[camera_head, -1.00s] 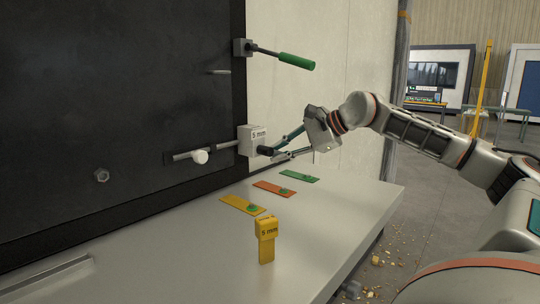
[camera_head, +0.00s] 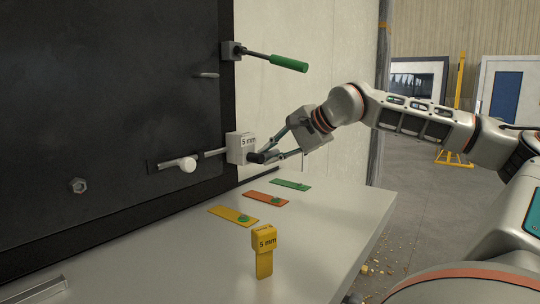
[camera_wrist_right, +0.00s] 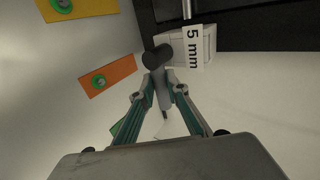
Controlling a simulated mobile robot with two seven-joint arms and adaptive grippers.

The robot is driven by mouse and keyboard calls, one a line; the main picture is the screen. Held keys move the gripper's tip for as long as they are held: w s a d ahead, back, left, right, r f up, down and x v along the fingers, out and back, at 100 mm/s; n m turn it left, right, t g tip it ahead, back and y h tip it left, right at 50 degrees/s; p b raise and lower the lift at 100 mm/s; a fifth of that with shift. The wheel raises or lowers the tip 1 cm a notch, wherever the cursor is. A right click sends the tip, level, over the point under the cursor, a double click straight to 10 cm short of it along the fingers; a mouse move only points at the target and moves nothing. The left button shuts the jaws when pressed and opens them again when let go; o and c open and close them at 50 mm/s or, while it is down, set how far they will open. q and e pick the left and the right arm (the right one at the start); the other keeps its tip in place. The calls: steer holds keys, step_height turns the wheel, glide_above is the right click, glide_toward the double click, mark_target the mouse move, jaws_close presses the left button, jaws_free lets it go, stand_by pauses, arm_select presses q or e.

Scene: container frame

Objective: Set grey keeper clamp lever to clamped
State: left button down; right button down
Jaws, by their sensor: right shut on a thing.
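The keeper block (camera_head: 240,148), light grey and marked "5 mm", sits at the right edge of the dark panel. A short lever with a black round end (camera_head: 256,157) sticks out from its front right. In the right wrist view the black end (camera_wrist_right: 157,57) lies beside the block (camera_wrist_right: 188,50), and a grey lever shaft (camera_wrist_right: 164,92) runs from it between my fingers. My right gripper (camera_head: 272,157) is shut on this lever; its fingertips (camera_wrist_right: 163,88) close around the shaft. The fingers partly hide the lever. My left gripper is not in view.
A green-handled lever (camera_head: 289,63) sits higher on the panel. A white-knobbed bolt (camera_head: 187,164) lies left of the block. On the white table (camera_head: 150,250) are yellow (camera_head: 232,216), orange (camera_head: 265,199) and green (camera_head: 290,185) plates and an upright yellow "5 mm" gauge (camera_head: 264,250).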

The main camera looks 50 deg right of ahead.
steer(key=c, duration=2)
jaws_free()
steer(key=shift+o, duration=0.2)
steer(key=v, duration=1.2)
